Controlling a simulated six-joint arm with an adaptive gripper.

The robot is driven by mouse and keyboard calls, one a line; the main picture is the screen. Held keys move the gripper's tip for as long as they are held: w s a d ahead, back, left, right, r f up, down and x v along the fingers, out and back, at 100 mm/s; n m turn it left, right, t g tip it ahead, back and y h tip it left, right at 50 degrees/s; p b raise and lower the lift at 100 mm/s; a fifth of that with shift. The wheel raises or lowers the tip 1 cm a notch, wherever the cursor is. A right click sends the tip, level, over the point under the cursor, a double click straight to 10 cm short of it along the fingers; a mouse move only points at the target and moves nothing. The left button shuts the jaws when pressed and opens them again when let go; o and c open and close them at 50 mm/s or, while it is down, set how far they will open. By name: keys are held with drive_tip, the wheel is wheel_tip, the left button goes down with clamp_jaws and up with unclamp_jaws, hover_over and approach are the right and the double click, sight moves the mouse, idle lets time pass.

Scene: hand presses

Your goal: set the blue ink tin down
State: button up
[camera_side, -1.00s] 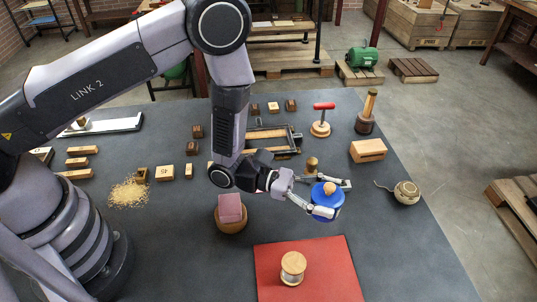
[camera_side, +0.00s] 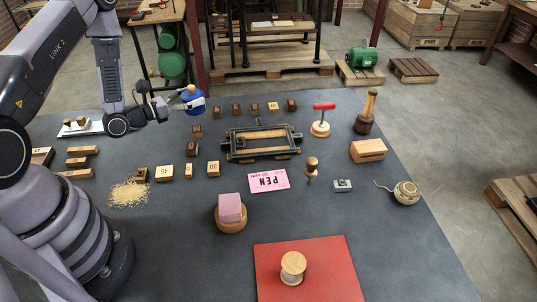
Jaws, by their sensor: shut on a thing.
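The blue ink tin (camera_side: 194,106) is at the far left part of the table, close to the far edge in the picture. It is upright and has a round wooden knob on top. My gripper (camera_side: 190,98) is shut on the tin, reaching it from the left. I cannot tell whether the tin's base touches the table or hangs a little above it.
Several wooden blocks (camera_side: 254,109) stand in a row right of the tin, near a dark frame press (camera_side: 262,140). A pale tray (camera_side: 82,127) lies to the left. A red mat (camera_side: 270,283) carries a spool (camera_side: 293,268). The table's middle front (camera_side: 180,250) is clear.

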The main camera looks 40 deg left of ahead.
drive_tip(key=s+a+n+t+y, duration=0.1)
drive_tip(key=s+a+n+y, duration=0.4)
drive_tip(key=a, duration=0.7)
drive_tip(key=shift+m+y, duration=0.4)
drive_tip(key=shift+m, duration=0.2)
drive_tip(key=w+a+f, duration=0.2)
drive_tip(key=w, duration=0.1)
drive_tip(key=w+a+f, duration=0.2)
drive_tip(key=w+f, duration=0.1)
drive_tip(key=w, duration=0.1)
drive_tip(key=w+a+f, duration=0.2)
drive_tip(key=w+f, duration=0.1)
drive_tip(key=shift+w+f, duration=0.15)
drive_tip(key=shift+w, duration=0.05)
drive_tip(key=shift+w+a+f, duration=0.25)
drive_tip(key=shift+w+f, duration=0.15)
drive_tip(key=shift+f, duration=0.2)
drive_tip(key=shift+w+a+f, duration=0.1)
drive_tip(key=shift+f, duration=1.45)
drive_tip(key=shift+f, duration=0.1)
drive_tip(key=o, duration=1.2)
drive_tip(key=shift+f, duration=0.1)
drive_tip(key=shift+o, duration=0.2)
